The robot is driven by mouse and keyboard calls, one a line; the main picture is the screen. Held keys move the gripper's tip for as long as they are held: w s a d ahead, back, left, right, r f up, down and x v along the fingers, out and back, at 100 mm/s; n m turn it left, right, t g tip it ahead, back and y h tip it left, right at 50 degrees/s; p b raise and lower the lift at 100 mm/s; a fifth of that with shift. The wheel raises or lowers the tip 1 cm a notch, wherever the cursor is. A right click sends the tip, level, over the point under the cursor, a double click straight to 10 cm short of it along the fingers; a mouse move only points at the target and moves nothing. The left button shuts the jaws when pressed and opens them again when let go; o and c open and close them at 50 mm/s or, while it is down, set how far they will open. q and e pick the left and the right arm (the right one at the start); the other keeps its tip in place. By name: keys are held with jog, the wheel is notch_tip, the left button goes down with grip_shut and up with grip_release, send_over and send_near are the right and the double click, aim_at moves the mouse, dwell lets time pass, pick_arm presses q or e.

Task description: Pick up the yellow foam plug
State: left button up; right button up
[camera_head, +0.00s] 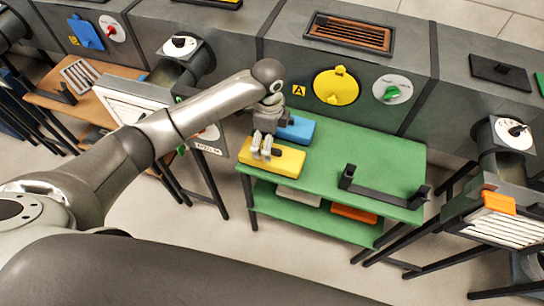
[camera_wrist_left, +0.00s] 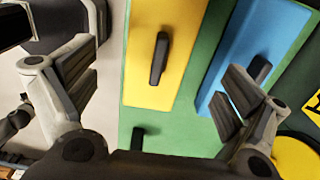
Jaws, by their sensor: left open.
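The yellow foam plug (camera_head: 286,163) is a flat yellow block with a black handle, lying at the left front of the green table (camera_head: 385,160). It also shows in the left wrist view (camera_wrist_left: 180,35), with its black handle (camera_wrist_left: 159,58) upright in the picture. My left gripper (camera_head: 262,147) is over the plug, and its fingers cover part of it in the head view. In the left wrist view the jaws (camera_wrist_left: 158,92) are spread wide and empty, with the handle between them. My right gripper is not in view.
A blue block (camera_head: 297,130) with a black handle lies just behind the yellow plug. A black bracket (camera_head: 385,187) stands on the table's right part. A lower shelf holds a grey and an orange block (camera_head: 354,213). Grey ducts with a yellow disc (camera_head: 336,90) run behind.

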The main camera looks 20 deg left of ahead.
pick_arm(q)
notch_tip(320, 180, down, 2)
jog(key=shift+f, duration=0.1)
jog(key=f, duration=0.3)
jog(key=f+p, duration=0.1)
jog(key=shift+s+d+f, duration=0.1)
jog(key=shift+d+f, duration=0.3)
jog(key=shift+f, duration=0.35)
jog(key=shift+c, duration=0.3)
jog(key=c, duration=1)
jog(key=shift+c, duration=0.2)
jog(key=shift+r, duration=0.1)
